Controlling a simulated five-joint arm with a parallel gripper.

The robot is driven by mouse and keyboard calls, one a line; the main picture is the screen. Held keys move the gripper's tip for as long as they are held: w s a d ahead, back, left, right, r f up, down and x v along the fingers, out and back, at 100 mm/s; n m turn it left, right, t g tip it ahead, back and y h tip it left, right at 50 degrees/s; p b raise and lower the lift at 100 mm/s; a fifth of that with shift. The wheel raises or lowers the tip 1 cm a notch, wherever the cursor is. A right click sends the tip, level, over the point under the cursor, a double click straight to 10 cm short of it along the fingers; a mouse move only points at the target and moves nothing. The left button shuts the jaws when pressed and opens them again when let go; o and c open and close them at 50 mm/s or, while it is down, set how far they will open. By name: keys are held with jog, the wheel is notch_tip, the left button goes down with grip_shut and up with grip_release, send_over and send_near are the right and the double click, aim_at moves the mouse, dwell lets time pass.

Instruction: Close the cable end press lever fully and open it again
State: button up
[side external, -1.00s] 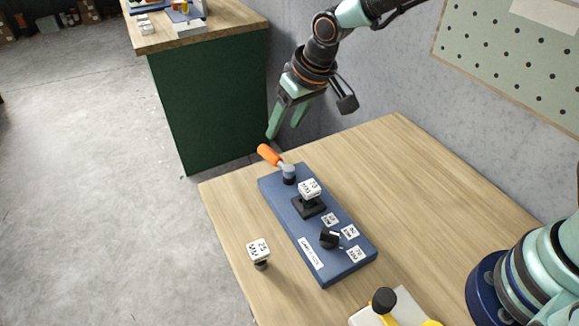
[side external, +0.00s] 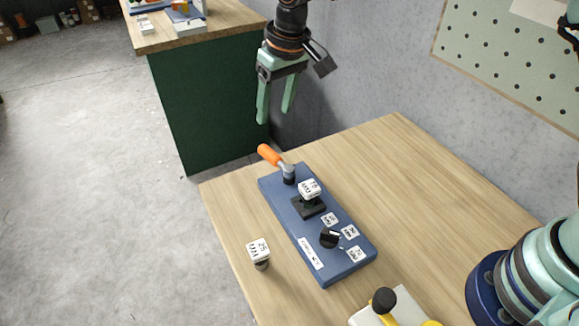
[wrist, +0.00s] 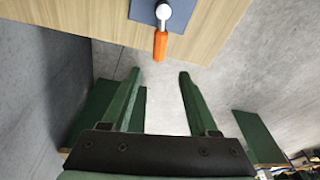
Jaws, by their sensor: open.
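The cable end press is a blue base plate (side external: 317,255) on the wooden table. Its lever (side external: 270,156) has an orange handle at the far end of the plate, pointing out to the upper left. The lever's orange handle (wrist: 160,45) also shows in the wrist view, beyond and between my fingertips. A white block marked 10 (side external: 309,188) sits on a black holder on the plate. A black knob (side external: 329,238) has several white labels around it. My gripper (side external: 275,116) is open and empty, above and apart from the lever; it also shows in the wrist view (wrist: 158,75).
A second white block marked 25 (side external: 259,250) stands on the table left of the plate. A white and yellow device with a black knob (side external: 384,300) is at the front. The table's right side is clear. A grey wall (side external: 360,80) stands behind.

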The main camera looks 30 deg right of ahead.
aim_at(270, 151)
jog(key=shift+w+a+r+g+h, duration=0.1)
jog(key=shift+w+a+g+h, duration=0.15)
jog(key=shift+w+g, duration=0.25)
jog(key=shift+w+a+g+h, duration=0.1)
jog(key=shift+w+g+h, duration=0.15)
jog(key=shift+w+g, duration=0.2)
notch_tip(270, 151, down, 12)
jog(key=shift+s+a, duration=0.1)
jog(key=shift+c, duration=0.3)
grip_shut()
